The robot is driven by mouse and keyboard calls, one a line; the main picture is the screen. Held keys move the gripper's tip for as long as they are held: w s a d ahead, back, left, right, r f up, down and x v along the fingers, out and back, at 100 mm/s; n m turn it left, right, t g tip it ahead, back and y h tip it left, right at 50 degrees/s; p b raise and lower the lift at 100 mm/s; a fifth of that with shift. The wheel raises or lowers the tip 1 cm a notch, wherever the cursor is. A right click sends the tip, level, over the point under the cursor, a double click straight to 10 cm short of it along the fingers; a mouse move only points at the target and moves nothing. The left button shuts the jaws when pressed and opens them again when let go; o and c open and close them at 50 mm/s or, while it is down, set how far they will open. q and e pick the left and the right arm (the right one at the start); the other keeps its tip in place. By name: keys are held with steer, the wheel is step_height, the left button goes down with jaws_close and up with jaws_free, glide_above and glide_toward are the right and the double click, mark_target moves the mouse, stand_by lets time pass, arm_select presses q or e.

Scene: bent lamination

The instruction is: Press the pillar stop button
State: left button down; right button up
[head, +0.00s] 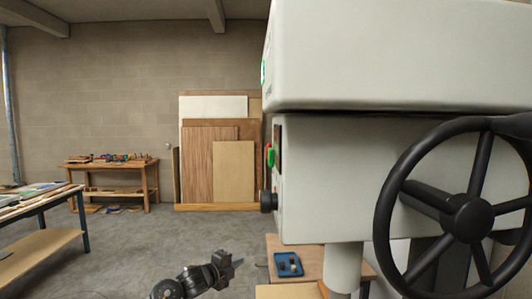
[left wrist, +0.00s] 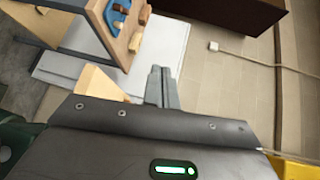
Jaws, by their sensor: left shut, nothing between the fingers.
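The large pale grey machine (head: 330,170) fills the right of the head view. On its left edge sit a green button or lamp (head: 271,157) and a small red piece just above it, both seen nearly edge-on. A black knob (head: 268,201) sticks out below them. I cannot tell for sure which is the stop button. My left gripper (head: 238,262) is low in the middle of the head view, below and left of these controls and apart from the machine. Its fingers (left wrist: 161,88) are shut and empty in the left wrist view. My right gripper is out of view.
A black handwheel (head: 465,213) juts out at the right. A blue tray (head: 288,265) lies on a low wooden stand beside the machine. Wooden panels (head: 212,165) lean on the back wall, and benches stand at left. The grey floor (head: 130,235) between is clear.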

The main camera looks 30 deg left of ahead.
arm_select(q)
steer(key=s+d+r+m+t+h, duration=0.1)
steer(key=s+r+m, duration=0.3)
steer(key=r, duration=0.9)
steer(key=s+d+r+m+t+h, duration=0.1)
steer(key=s+r+m, duration=0.3)
steer(key=r, duration=0.9)
steer(key=s+d+r+m+t+h, duration=0.1)
steer(key=s+r+m, duration=0.3)
steer(key=r, duration=0.9)
steer(key=shift+s+d+m+t+h, duration=0.15)
steer(key=shift+d+m+t+h, duration=0.15)
steer(key=shift+d+m+t, duration=0.6)
steer(key=shift+p, duration=0.3)
steer(key=w+d+p, duration=0.3)
steer(key=w+d, duration=0.2)
steer(key=d, duration=0.2)
steer(key=shift+w, duration=0.2)
